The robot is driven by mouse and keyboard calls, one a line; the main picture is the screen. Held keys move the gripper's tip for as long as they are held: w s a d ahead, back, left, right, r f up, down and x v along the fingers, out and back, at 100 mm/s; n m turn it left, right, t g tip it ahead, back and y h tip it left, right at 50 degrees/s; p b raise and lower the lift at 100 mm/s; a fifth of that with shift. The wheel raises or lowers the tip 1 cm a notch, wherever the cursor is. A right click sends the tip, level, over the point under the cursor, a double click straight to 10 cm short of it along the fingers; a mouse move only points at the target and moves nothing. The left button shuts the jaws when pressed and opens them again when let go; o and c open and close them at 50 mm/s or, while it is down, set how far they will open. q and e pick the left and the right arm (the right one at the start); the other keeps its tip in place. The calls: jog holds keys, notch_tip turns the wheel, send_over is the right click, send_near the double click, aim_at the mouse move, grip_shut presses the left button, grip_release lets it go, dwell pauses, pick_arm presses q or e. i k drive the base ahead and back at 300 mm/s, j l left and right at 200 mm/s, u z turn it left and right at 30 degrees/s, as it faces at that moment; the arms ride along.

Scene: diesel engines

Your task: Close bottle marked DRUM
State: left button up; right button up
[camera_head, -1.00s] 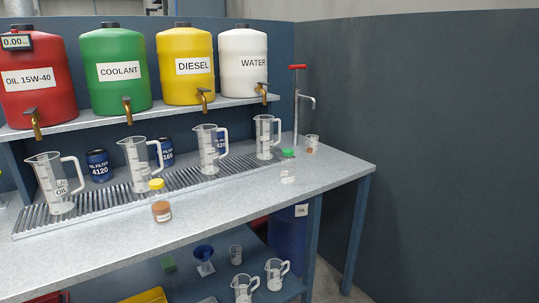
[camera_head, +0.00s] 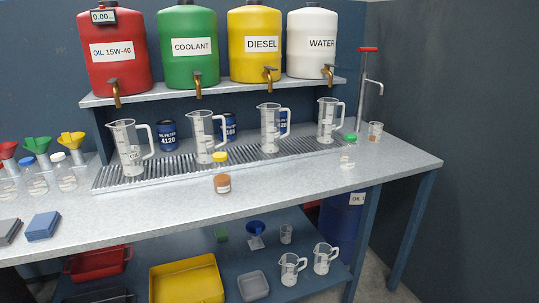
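A small bottle (camera_head: 222,184) with brown contents and a pale label stands at the front of the worktop. A yellow cap (camera_head: 220,157) shows just above it in the picture; I cannot tell whether it sits on the bottle or lies behind it. A clear bottle (camera_head: 348,157) stands farther right, with a green cap (camera_head: 351,137) at its top; I cannot tell if that cap is seated. More small bottles stand at the far left, including one with a blue cap (camera_head: 28,160). No label reading DRUM is legible. Neither of my grippers is in view.
The worktop (camera_head: 290,183) is clear in front. Several measuring jugs stand on the ribbed drain tray (camera_head: 135,180), below the taps of the fluid tanks. A hand pump (camera_head: 364,90) and a beaker (camera_head: 375,132) stand at the right. Blue pads (camera_head: 43,226) lie front left.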

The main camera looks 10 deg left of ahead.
aim_at(221, 171)
jog(key=k+j, duration=0.2)
jog(key=j, duration=0.15)
jog(key=k+j, duration=0.15)
jog(key=j, duration=0.2)
jog(key=k+j, duration=0.2)
jog(key=j, duration=0.15)
jog(key=i+z, duration=0.05)
